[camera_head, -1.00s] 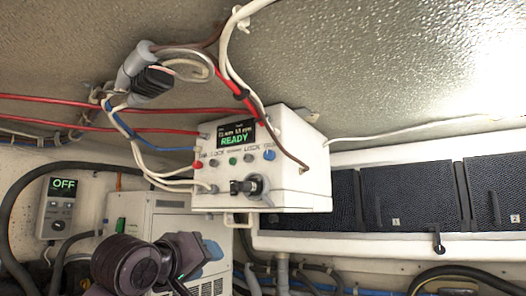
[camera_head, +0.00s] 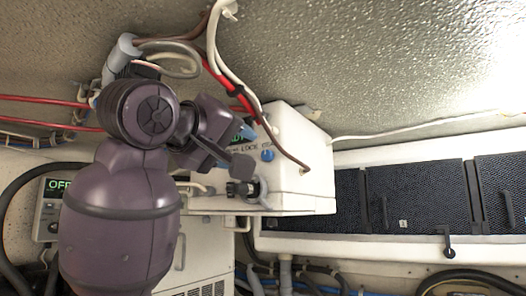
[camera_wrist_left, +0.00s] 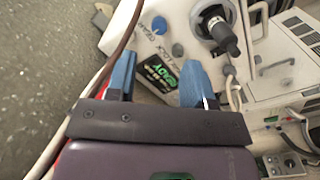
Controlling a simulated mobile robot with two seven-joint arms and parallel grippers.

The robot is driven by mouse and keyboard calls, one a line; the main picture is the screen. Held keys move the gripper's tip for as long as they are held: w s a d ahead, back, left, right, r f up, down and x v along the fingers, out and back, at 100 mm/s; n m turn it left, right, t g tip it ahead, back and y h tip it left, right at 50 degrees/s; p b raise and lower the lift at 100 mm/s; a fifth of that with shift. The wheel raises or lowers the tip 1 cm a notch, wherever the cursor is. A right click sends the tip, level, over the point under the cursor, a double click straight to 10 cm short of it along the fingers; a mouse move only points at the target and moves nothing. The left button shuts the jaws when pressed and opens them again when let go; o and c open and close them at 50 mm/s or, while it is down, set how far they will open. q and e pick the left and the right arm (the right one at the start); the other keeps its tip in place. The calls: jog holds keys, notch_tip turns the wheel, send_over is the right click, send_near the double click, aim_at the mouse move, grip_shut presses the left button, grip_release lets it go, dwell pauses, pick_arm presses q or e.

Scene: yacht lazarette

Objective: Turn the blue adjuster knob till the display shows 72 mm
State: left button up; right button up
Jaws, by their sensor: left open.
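A white control box (camera_head: 305,160) hangs under the sloping ceiling. A blue round knob (camera_head: 267,155) sits at the right end of its row of controls; it also shows in the left wrist view (camera_wrist_left: 159,24). The box's display (camera_wrist_left: 158,72) reads READY in green; its smaller line is too small to read. My left gripper (camera_head: 240,148) is open and empty in front of the box, left of the blue knob. In the left wrist view its two blue fingertips (camera_wrist_left: 157,80) are apart, with the display between and beyond them. My arm hides much of the box's front. My right gripper is out of view.
A black connector (camera_head: 241,189) sticks out below the knobs, close to my left gripper. Brown and white cables (camera_head: 283,145) run down near the blue knob. A grey unit reading OFF (camera_head: 53,185) stands at the left, partly covered. Dark mesh panels (camera_head: 415,195) fill the right.

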aim_at(265, 154)
pick_arm(q)
jog(key=p+x, duration=0.1)
jog(key=x, duration=0.5)
jog(key=shift+w+d+p, duration=0.2)
jog(key=shift+w+p, duration=0.1)
jog(key=shift+p, duration=0.1)
jog(key=shift+w+d, duration=0.35)
jog(key=shift+w, duration=0.15)
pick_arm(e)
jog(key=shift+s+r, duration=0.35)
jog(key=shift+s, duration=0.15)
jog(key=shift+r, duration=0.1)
pick_arm(q)
grip_shut()
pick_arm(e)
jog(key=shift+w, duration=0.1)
